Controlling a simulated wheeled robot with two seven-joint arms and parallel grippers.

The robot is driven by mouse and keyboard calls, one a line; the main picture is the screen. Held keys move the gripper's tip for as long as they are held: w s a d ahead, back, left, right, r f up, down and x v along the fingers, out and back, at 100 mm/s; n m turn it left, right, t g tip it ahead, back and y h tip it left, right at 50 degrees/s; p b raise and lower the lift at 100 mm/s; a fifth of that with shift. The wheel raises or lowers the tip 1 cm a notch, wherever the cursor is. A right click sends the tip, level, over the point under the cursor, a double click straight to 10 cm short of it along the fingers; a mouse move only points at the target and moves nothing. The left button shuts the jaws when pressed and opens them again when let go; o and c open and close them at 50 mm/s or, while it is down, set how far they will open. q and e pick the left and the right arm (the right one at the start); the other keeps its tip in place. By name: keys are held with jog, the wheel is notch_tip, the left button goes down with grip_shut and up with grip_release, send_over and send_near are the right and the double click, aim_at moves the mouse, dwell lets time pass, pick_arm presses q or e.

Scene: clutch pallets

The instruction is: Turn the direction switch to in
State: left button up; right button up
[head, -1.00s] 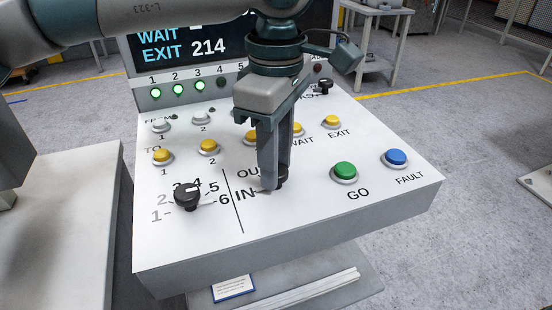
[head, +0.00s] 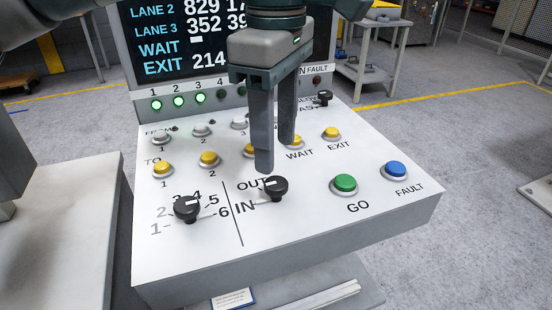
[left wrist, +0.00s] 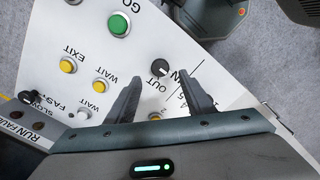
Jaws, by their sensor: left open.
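The direction switch is a black round knob (head: 276,189) with a white mark, on the white sloping panel (head: 300,222) beside the OUT and IN labels. Its mark faces roughly left towards the labels; I cannot tell exactly which one it points at. It also shows in the left wrist view (left wrist: 160,67). My left gripper (head: 275,158) is open and empty, fingers down, above and just behind the knob. In the left wrist view its fingertips (left wrist: 153,81) lie apart on the near side of the knob. My right gripper is not in view.
A numbered black knob (head: 187,208) sits left of the switch. The green GO button (head: 344,184) and blue FAULT button (head: 396,171) are to the right. Yellow buttons (head: 208,159) and a lit display (head: 190,45) stand behind. Above the panel's front is free room.

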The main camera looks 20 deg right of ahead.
pick_arm(q)
notch_tip(320, 180, up, 11)
jog(key=shift+p, duration=0.3)
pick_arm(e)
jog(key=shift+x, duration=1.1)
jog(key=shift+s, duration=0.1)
